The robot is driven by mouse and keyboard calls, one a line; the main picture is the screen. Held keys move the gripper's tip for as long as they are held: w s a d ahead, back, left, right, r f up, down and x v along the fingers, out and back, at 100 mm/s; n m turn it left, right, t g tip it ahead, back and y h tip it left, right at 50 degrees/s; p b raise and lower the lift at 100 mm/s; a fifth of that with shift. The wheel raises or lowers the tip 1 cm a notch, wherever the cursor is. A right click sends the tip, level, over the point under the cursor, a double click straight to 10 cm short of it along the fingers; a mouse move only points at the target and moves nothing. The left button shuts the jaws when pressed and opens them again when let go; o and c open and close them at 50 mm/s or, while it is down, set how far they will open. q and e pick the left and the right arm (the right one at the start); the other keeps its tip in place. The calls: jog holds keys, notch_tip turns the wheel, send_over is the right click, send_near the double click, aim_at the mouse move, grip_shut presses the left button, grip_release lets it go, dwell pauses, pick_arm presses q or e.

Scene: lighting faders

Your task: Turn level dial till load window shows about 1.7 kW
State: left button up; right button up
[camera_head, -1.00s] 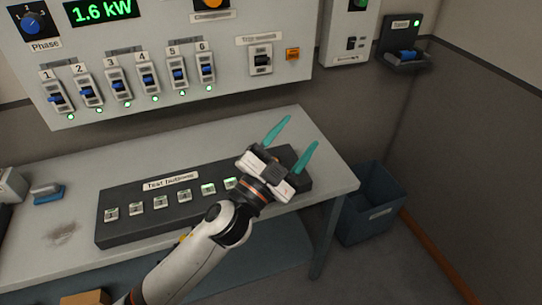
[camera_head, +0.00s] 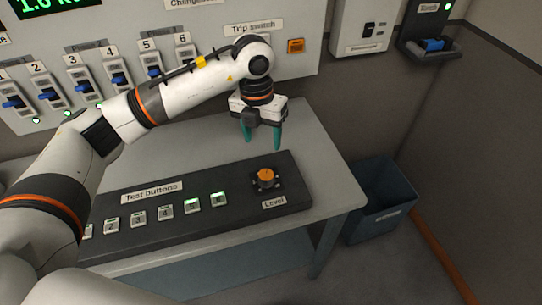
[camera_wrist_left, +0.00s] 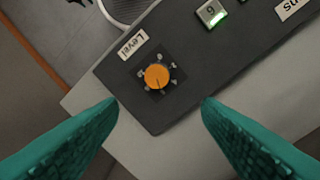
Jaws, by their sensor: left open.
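The orange level dial (camera_head: 266,177) sits at the right end of the black test-button box (camera_head: 130,215) on the table, with a "Level" label in front of it. In the left wrist view the dial (camera_wrist_left: 157,76) shows whole, with marks around it. My left gripper (camera_head: 262,142) points down, open and empty, above and behind the dial. Its teal fingers (camera_wrist_left: 160,110) are apart and do not touch the dial. The load window (camera_head: 50,5) is cut off at the top left; its green digits seem to read 1.6 kW. My right gripper is not in view.
Several test buttons (camera_head: 165,213) line the box, two lit green. Breaker switches (camera_head: 117,80) are on the wall panel behind my left arm. A blue bin (camera_head: 380,205) stands right of the table. The table behind the box is clear.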

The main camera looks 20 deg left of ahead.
aim_at(266, 173)
pick_arm(q)
jog(key=f, duration=0.1)
jog(key=s+f+p, duration=0.1)
jog(key=f, duration=0.3)
jog(key=shift+s+d+f+p, duration=0.1)
jog(key=shift+s+d+p, duration=0.2)
jog(key=shift+s, duration=0.1)
jog(key=f, duration=0.3)
jog(key=f+p, duration=0.1)
jog(key=f, duration=0.1)
jog(key=shift+w+d, duration=0.2)
jog(key=shift+d, duration=0.05)
jog(key=shift+f, duration=0.45)
jog(key=shift+c, duration=0.3)
jog(key=c, duration=0.9)
jog(key=shift+f+m+b, duration=0.3)
jog(key=shift+m+b, duration=0.3)
jog(key=shift+b, duration=0.5)
jog(key=shift+r+m, duration=0.1)
jog(key=shift+m, duration=0.2)
jog(key=shift+r, duration=0.2)
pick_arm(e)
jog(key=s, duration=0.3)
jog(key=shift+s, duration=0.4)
